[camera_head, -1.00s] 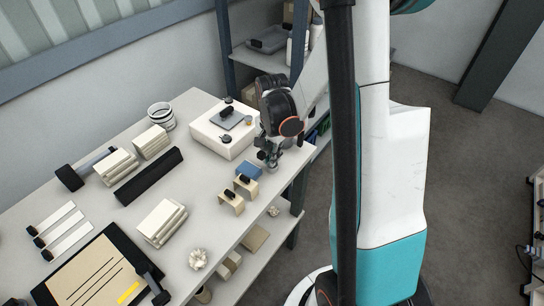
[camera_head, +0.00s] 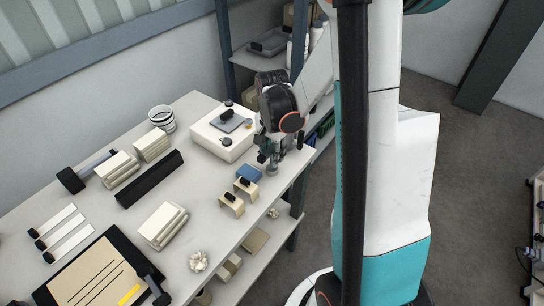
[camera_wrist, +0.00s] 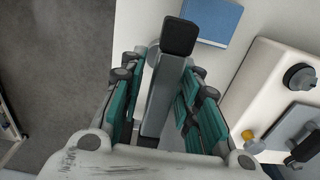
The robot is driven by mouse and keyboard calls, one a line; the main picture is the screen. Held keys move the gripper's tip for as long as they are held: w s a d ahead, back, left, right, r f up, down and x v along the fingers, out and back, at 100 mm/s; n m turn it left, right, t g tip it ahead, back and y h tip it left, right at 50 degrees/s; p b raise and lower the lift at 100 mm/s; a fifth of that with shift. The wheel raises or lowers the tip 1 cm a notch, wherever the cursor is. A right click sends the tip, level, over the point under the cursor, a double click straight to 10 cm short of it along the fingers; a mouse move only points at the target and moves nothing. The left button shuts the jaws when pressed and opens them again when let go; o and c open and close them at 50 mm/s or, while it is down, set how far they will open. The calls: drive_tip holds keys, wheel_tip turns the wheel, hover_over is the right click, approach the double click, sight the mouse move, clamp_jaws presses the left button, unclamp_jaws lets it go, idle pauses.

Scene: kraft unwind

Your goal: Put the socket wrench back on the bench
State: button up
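The socket wrench (camera_wrist: 165,95), a grey bar with a black squared end, runs between the teal fingers of my gripper (camera_wrist: 160,105) in the wrist view. The fingers lie close along both its sides and appear shut on it. Its black end points toward the blue box. In the head view my gripper (camera_head: 271,160) points down over the far right corner of the bench (camera_head: 205,205). The wrench is mostly hidden there, and its height above the bench is hard to judge.
A blue box (camera_head: 249,172) and two tan blocks with black tops (camera_head: 231,204) stand nearby along the bench edge. A white box (camera_head: 222,138) with a grey plate is left of my gripper. A shelf (camera_head: 262,60) stands behind.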

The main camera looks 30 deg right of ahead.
wheel_tip(320, 180, up, 10)
drive_tip(key=shift+f+p, duration=0.1)
drive_tip(key=shift+p, duration=1)
